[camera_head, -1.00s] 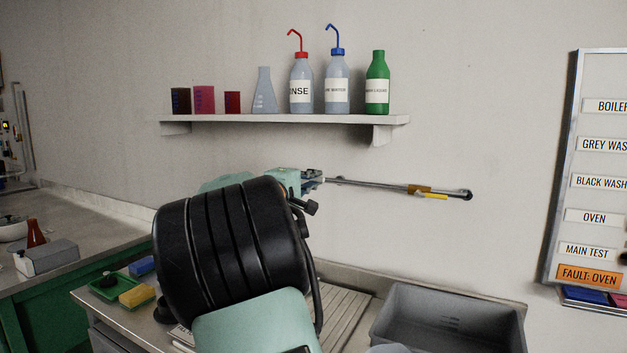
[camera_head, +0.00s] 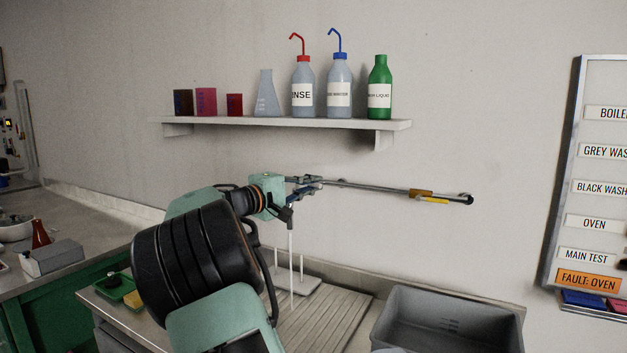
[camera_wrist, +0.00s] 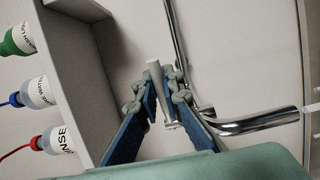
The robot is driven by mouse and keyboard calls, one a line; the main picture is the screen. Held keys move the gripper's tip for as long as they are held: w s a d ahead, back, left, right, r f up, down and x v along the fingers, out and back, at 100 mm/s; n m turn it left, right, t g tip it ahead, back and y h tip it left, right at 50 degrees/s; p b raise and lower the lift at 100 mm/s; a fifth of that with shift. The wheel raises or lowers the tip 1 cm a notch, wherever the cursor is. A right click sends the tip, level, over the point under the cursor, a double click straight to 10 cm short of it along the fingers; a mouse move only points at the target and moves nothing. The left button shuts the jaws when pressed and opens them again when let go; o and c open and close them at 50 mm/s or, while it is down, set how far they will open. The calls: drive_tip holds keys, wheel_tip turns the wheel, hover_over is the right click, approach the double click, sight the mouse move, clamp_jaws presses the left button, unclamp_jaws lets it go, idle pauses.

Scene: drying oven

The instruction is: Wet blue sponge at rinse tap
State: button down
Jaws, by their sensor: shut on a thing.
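My gripper (camera_head: 308,183) is up at the wall below the shelf. In the wrist view its blue-padded fingers (camera_wrist: 168,112) are shut on a pale cylindrical tap handle (camera_wrist: 157,82) beside chrome pipework. The chrome tap spout (camera_wrist: 255,122) curves off to the right in that view, with something pale at its tip. In the head view a pale vertical line (camera_head: 290,232) shows below my gripper; I cannot tell whether it is water or a rod. The blue sponge is not visible now; my arm covers the counter spot where a blue block showed earlier.
A yellow sponge (camera_head: 133,299) lies in a green tray (camera_head: 110,291). A pegged stand (camera_head: 300,287) is on the ribbed drainer (camera_head: 325,315), left of a grey basin (camera_head: 448,315). A shelf (camera_head: 290,124) of bottles is above. A rail (camera_head: 365,186) runs right along the wall.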

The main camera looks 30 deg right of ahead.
drive_tip(key=c, duration=2)
unclamp_jaws()
drive_tip(key=shift+c, duration=0.2)
drive_tip(key=shift+a, duration=0.1)
drive_tip(key=v, duration=1.2)
drive_tip(key=shift+s, duration=0.1)
